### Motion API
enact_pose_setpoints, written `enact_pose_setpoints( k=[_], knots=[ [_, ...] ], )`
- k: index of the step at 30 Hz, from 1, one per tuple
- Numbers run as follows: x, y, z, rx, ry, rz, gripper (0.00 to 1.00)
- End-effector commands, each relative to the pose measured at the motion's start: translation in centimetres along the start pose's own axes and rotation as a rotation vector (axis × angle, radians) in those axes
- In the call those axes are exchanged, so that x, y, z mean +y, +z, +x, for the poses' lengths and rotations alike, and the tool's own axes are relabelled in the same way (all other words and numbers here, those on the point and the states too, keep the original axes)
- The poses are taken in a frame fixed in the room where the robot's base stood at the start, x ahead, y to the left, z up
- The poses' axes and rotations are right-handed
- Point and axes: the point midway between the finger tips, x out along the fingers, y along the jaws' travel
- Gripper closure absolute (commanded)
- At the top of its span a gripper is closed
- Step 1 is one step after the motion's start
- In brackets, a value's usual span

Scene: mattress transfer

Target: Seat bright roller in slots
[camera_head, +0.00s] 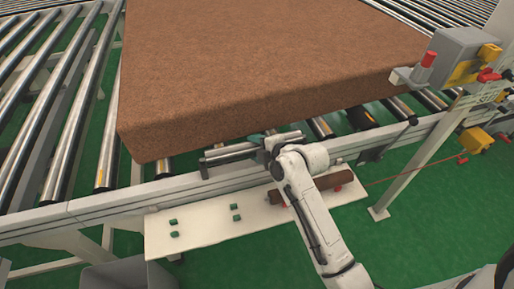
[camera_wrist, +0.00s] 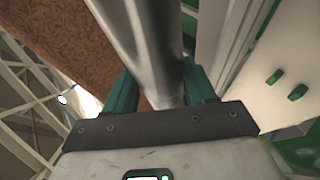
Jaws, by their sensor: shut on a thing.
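The bright roller (camera_head: 228,153) is a shiny metal cylinder held above the near rail of the conveyor, roughly along the rail and close to the brown mattress's front edge. My gripper (camera_head: 268,143) is shut on it near its middle. In the wrist view the roller (camera_wrist: 150,40) runs up between the green fingers of my gripper (camera_wrist: 163,88). The near conveyor rail (camera_head: 110,205) passes below and in front of the roller. I cannot make out the slots; the mattress, roller and arm cover much of that stretch.
The brown mattress (camera_head: 250,75) lies over the conveyor rollers (camera_head: 72,115). A white shelf (camera_head: 205,228) below the rail bears a dark brown roller (camera_head: 325,186) between red pegs, and green pegs at left. A grey post with a yellow-and-red box (camera_head: 466,62) stands at right.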

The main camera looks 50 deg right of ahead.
Motion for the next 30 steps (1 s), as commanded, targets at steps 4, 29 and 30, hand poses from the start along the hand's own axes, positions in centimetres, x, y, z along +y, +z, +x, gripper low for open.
enact_pose_setpoints(
  k=[4, 29, 30],
  knots=[
    [0.20, -0.03, -0.04, 0.000, 0.004, -0.001, 1.00],
    [-0.34, 0.14, 0.27, 0.000, 0.004, 0.000, 1.00],
    [-0.41, 0.16, 0.32, 0.000, 0.004, 0.000, 1.00]
  ],
)
